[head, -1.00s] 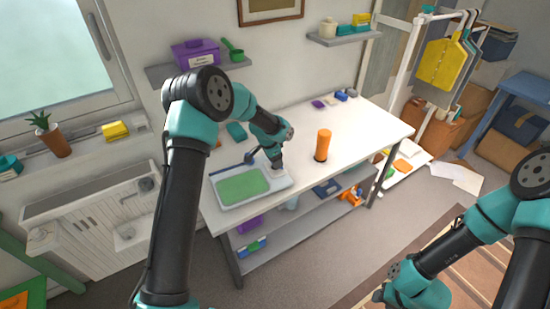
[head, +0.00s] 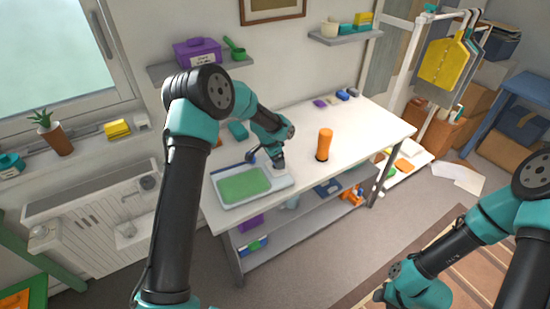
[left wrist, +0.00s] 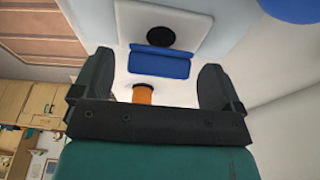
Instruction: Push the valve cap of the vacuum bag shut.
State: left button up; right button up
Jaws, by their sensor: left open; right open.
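The vacuum bag (head: 283,181) lies flat on the white table, pale with a green filling (head: 243,185). In the left wrist view, a white patch (left wrist: 190,14) carries a black round valve opening (left wrist: 161,33). A blue flap, seemingly the valve cap (left wrist: 160,64), stands beside the opening and does not cover it. My left gripper (head: 279,165) is over the bag's right end in the head view. In the left wrist view its fingers (left wrist: 157,68) are open and empty, with the cap showing beyond and between them. My right gripper (head: 380,294) is low, away from the table.
An orange cylinder (head: 324,144) stands upright right of the bag; it also shows in the left wrist view (left wrist: 143,95). Small blue and purple items (head: 342,95) lie at the table's back. The table's right side is clear.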

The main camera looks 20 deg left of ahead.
pick_arm(q)
jog(key=v, duration=1.7)
jog(key=w+d+g+y, duration=0.5)
jog(key=w+d, duration=0.3)
jog(key=shift+f, duration=0.5)
jog(key=shift+d, duration=0.1)
jog(key=x, duration=1.7)
jog(key=shift+f, duration=0.2)
jog(key=shift+c, duration=0.4)
